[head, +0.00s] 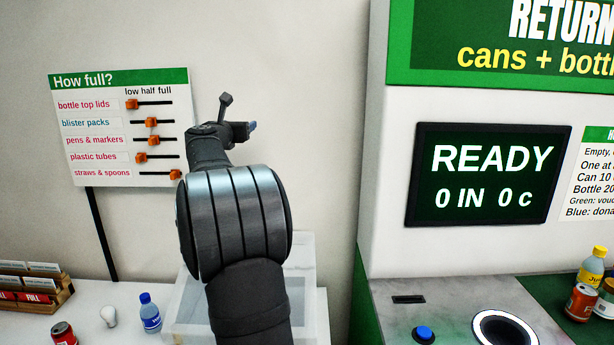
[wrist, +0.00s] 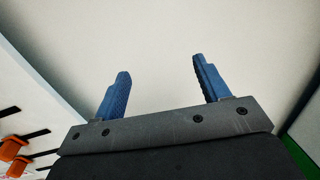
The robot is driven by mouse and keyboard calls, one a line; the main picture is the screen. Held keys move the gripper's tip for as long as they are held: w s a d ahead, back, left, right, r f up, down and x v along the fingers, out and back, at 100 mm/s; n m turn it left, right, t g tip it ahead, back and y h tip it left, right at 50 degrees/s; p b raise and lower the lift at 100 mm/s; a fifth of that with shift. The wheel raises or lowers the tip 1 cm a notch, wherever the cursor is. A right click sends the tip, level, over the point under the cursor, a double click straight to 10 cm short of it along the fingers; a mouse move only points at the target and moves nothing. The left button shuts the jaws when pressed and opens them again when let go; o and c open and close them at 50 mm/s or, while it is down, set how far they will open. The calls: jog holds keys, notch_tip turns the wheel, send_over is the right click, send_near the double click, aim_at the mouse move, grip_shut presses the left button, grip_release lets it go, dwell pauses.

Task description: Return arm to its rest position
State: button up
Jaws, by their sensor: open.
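My gripper (head: 252,127) is raised in front of the pale wall, just right of the "How full?" board (head: 120,78). In the wrist view my gripper (wrist: 160,85) shows two blue fingers spread well apart with nothing between them. My arm rises from the bottom middle of the head view and hides part of the translucent bin behind it. The wrist view also shows the edge of the board with orange sliders (wrist: 14,148) at the lower left.
A translucent bin (head: 305,262) stands behind my arm. A blue bottle (head: 150,316), a light bulb (head: 109,316) and a red can (head: 63,334) stand left. The return machine's screen (head: 488,174) reads READY, 0 IN, 0 c. A can (head: 580,302) and yellow bottle (head: 592,266) stand far right.

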jog(key=s+d+r+m+g+h, duration=0.1)
jog(key=s+d+r+m+h, duration=0.1)
jog(key=d+r, duration=0.7)
jog(key=s+d+r+m+g+h, duration=0.1)
jog(key=s+d+r+h, duration=0.2)
jog(key=d+r, duration=0.6)
jog(key=shift+r+m+h, duration=0.25)
jog(key=shift+m+h, duration=0.05)
jog(key=shift+m, duration=0.1)
